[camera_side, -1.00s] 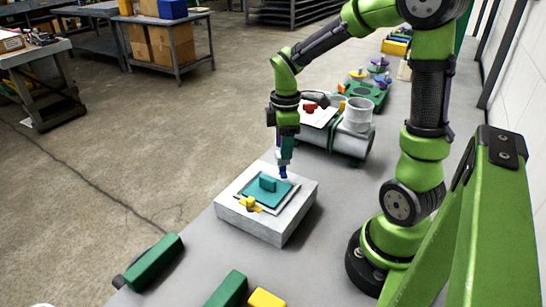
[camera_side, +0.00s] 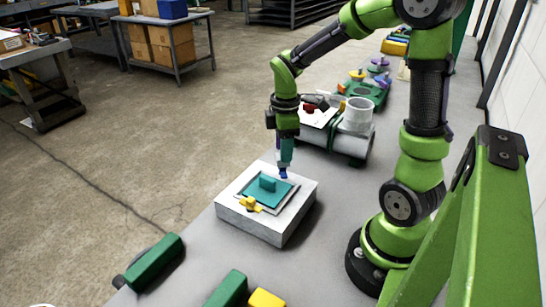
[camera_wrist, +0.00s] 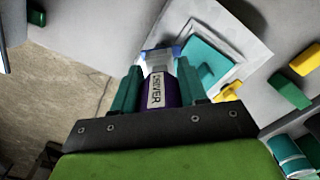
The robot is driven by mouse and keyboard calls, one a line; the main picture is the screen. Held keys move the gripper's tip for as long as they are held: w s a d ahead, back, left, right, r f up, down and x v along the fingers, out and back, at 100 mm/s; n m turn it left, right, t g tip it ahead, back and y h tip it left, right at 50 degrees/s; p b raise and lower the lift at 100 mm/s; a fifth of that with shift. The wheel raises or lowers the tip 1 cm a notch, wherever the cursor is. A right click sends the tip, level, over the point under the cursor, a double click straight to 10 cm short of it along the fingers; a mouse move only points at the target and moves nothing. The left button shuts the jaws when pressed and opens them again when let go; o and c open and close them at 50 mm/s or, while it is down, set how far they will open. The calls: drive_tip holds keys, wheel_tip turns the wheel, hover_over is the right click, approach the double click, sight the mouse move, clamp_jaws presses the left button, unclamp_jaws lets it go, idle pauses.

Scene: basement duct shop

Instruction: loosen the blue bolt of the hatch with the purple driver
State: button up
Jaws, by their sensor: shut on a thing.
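My gripper (camera_wrist: 160,92) is shut on the purple driver (camera_wrist: 173,96), which has a label reading "DRIVER" and fills the space between the green fingers in the wrist view. In the side view my gripper (camera_side: 286,152) points straight down over the far corner of the hatch (camera_side: 282,192), a teal plate with a teal handle on a grey block. The blue bolt (camera_side: 284,174) is at that corner, right below the driver tip. The tip appears to meet the bolt, but I cannot tell whether it is seated. A yellow bolt (camera_side: 250,204) is at the near corner.
The grey block (camera_side: 257,226) stands on the grey bench. Behind it are a pipe section (camera_side: 351,143) and a green fixture (camera_side: 367,93) with coloured knobs. Green (camera_side: 228,289) and yellow (camera_side: 267,299) pieces lie at the bench's near end.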

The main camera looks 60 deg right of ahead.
drive_tip(key=shift+f, duration=0.75)
idle(0.4)
drive_tip(key=shift+n, duration=3)
drive_tip(key=shift+w+n, duration=0.1)
drive_tip(key=shift+n, duration=0.4)
drive_tip(key=n, duration=0.3)
